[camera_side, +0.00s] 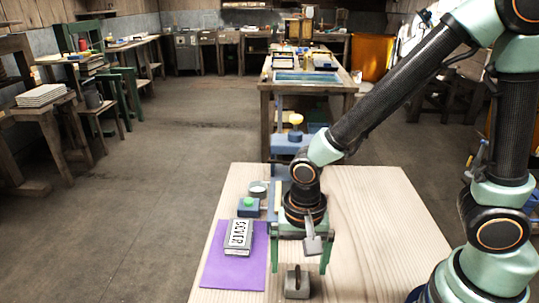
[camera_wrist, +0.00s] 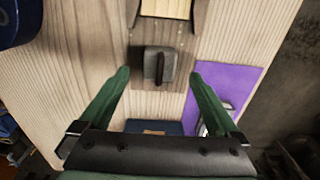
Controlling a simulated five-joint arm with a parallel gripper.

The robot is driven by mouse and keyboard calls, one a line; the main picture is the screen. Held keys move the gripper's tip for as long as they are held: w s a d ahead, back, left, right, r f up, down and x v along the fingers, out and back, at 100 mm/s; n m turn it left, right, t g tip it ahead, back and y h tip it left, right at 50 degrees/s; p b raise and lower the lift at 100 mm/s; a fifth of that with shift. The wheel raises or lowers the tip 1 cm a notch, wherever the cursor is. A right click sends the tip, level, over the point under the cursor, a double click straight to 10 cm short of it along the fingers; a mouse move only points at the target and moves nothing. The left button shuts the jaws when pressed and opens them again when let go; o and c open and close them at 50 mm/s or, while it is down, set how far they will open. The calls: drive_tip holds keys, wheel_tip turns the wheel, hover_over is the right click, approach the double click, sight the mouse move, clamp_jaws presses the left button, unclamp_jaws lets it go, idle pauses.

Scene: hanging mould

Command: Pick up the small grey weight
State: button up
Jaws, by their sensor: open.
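The small grey weight (camera_side: 297,285) is a squat grey block with a dark upright handle on top.
A purple mat (camera_side: 218,271) left of the gripper bears a grey lettered block (camera_side: 238,238). Behind it are a blue block with a green top (camera_side: 248,207) and a small pale round item (camera_side: 258,188). The right of the table (camera_side: 385,235) is clear.

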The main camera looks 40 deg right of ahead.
sight(298, 272)
drive_tip(key=shift+w+d+f, duration=0.1)
drive_tip(key=shift+f, duration=1.4)
drive_tip(key=shift+w+d+f, duration=0.1)
drive_tip(key=shift+f, duration=1.35)
clamp_jaws()
drive_tip(key=shift+r, duration=0.15)
